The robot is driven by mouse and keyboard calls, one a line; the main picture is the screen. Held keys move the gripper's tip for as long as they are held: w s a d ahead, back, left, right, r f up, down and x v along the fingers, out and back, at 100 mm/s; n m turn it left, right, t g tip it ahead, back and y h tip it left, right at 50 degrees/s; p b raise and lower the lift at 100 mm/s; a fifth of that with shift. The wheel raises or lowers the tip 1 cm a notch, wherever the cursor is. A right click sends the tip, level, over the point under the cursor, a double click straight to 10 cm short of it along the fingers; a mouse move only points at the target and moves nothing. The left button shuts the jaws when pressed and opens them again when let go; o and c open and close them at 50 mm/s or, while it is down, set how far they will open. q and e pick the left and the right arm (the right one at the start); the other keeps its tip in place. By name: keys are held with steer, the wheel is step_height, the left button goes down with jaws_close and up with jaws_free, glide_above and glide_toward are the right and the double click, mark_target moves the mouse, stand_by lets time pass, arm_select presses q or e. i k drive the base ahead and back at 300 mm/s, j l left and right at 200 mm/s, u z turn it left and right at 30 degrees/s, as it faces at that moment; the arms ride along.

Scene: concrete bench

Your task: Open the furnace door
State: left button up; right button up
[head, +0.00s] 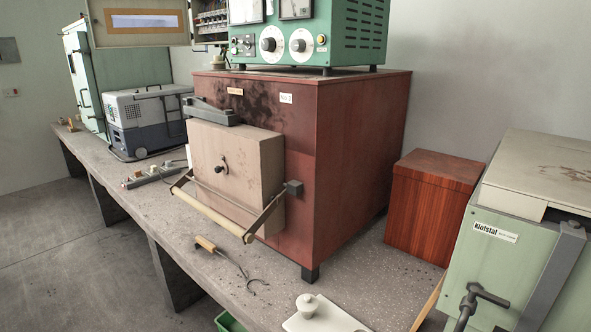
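The furnace (355,150) is a dark red box standing on the concrete bench. Its door (240,165) is a thick beige block on the front face and appears shut, covering the opening. A small dark knob or peephole sits at the door's middle. A handle with a pale horizontal bar (208,214) and dark side arms juts out below and in front of the door. The right arm runs up to a dark pivot block (293,188) beside the door. A dark bracket (211,112) lies along the door's top. Neither of my grippers is in view.
A green control unit (345,35) sits on the furnace. A hooked tool (228,257) and a white lidded crucible (307,305) lie near the front edge. A wooden box (432,205) and green Klotstal unit (530,250) stand right. A grey-blue cooler (145,120) stands left.

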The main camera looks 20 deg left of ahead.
mark_target(254, 159)
steer(key=u, duration=0.75)
steer(key=i+j, duration=0.05)
